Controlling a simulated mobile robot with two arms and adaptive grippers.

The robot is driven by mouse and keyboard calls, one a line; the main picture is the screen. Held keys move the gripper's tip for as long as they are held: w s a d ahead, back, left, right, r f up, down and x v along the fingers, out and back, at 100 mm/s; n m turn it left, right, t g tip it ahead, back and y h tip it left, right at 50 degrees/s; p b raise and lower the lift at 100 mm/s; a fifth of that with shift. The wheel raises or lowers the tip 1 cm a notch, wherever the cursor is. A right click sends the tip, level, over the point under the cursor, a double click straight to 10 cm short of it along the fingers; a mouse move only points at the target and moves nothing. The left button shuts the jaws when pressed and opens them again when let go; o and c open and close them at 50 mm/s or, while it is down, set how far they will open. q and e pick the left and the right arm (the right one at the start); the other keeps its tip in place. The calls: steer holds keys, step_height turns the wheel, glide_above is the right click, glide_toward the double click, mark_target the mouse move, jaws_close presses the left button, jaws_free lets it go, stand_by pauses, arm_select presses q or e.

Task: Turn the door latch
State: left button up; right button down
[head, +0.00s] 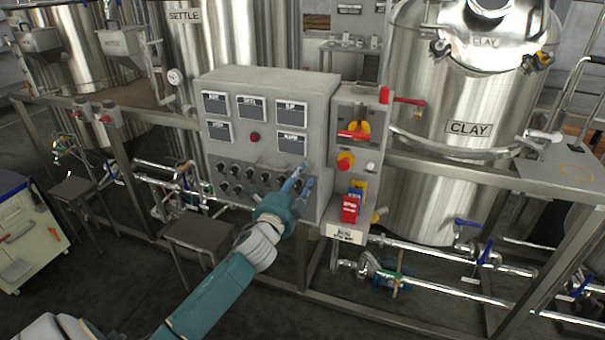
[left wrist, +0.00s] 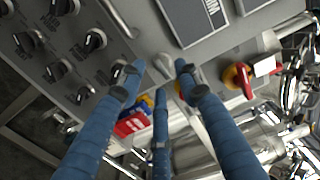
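A small grey latch (left wrist: 160,67) sits on the face of the grey control cabinet (head: 318,95), near its right edge. In the left wrist view it lies just beyond and between my fingertips. In the head view my gripper hides it. My left gripper (head: 299,184) reaches the cabinet's lower right front. Its blue fingers are spread apart with nothing held between them, as the left wrist view (left wrist: 158,82) shows. I cannot tell whether a fingertip touches the latch. My right gripper is not in view.
Black rotary knobs (left wrist: 95,40) lie left of the latch, with a metal bar handle (left wrist: 120,18) above. A side panel with a red-and-yellow switch (head: 353,131) and a red box (head: 350,207) stands to the right. Pipes (head: 430,255) and the CLAY tank (head: 470,90) lie farther right.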

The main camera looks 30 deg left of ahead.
mark_target(306, 169)
arm_select(q)
steer(key=shift+x, duration=1.15)
jaws_close()
steer(key=shift+n, duration=0.5)
steer(key=shift+d+r+n+p, duration=0.15)
steer(key=shift+n+p, duration=0.95)
steer(key=shift+n, duration=3.15)
steer(key=shift+d+n+p, duration=0.1)
steer(key=shift+n+p, duration=1)
steer(key=shift+n, duration=3.15)
